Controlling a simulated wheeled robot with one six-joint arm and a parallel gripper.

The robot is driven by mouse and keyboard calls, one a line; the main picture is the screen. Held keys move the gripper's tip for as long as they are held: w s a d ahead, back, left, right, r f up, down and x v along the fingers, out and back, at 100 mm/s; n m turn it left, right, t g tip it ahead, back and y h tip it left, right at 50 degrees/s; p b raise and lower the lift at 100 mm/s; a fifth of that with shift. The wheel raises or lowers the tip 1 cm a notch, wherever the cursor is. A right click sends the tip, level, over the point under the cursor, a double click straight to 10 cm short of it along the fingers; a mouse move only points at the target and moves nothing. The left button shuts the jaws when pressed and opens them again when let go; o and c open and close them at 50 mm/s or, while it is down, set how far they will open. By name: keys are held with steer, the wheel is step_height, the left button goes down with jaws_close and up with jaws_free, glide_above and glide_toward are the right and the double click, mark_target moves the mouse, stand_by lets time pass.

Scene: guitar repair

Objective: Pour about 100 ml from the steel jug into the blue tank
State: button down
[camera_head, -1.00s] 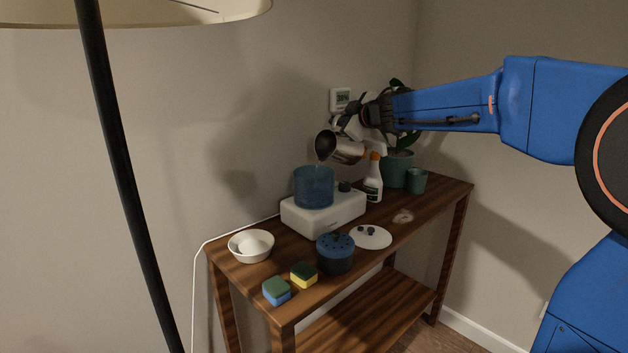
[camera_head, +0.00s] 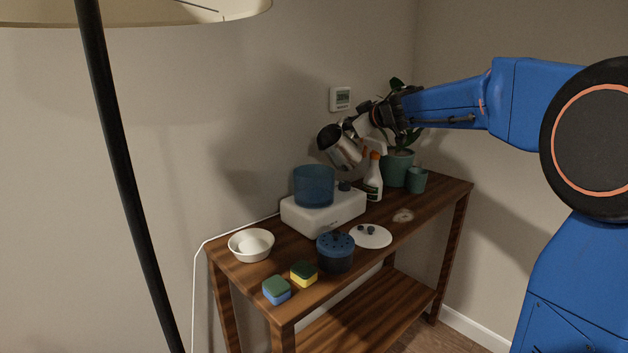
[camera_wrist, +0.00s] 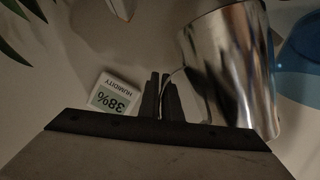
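The steel jug (camera_head: 343,150) is in the air above and right of the blue tank, tilted with its dark mouth facing up and left. The blue tank (camera_head: 314,187) is a see-through cup on a white base unit (camera_head: 335,212); how much liquid it holds I cannot tell. My gripper (camera_head: 362,125) is shut on the jug's handle side. In the wrist view, the dark fingers of my gripper (camera_wrist: 161,97) meet at the handle of the jug (camera_wrist: 232,70). No stream of liquid shows between jug and tank.
A spray bottle (camera_head: 373,180), a green plant pot (camera_head: 398,168) and a green cup (camera_head: 416,180) stand close below my arm. A white lid (camera_head: 371,236), a dark blue cap (camera_head: 335,252), two sponges (camera_head: 304,273) and a white bowl (camera_head: 251,244) lie nearer. A humidity display (camera_wrist: 113,97) hangs on the wall.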

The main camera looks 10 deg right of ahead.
steer(key=shift+w+d+f+m, duration=0.25)
steer(key=shift+f+m, duration=0.15)
stand_by(0.7)
steer(key=shift+w+d+f+m+g+y+b, duration=0.2)
steer(key=shift+w+d+m+g+y+b, duration=0.35)
steer(key=shift+m, duration=0.35)
steer(key=shift+w+d+f+m+g+y+b, duration=0.3)
steer(key=shift+w+d+m+g+y, duration=0.25)
steer(key=shift+d+m, duration=0.3)
steer(key=shift+w+d+f+m+g+y+b, duration=0.15)
steer(key=shift+w+d+m+g+y+b, duration=0.4)
steer(key=shift+m, duration=0.4)
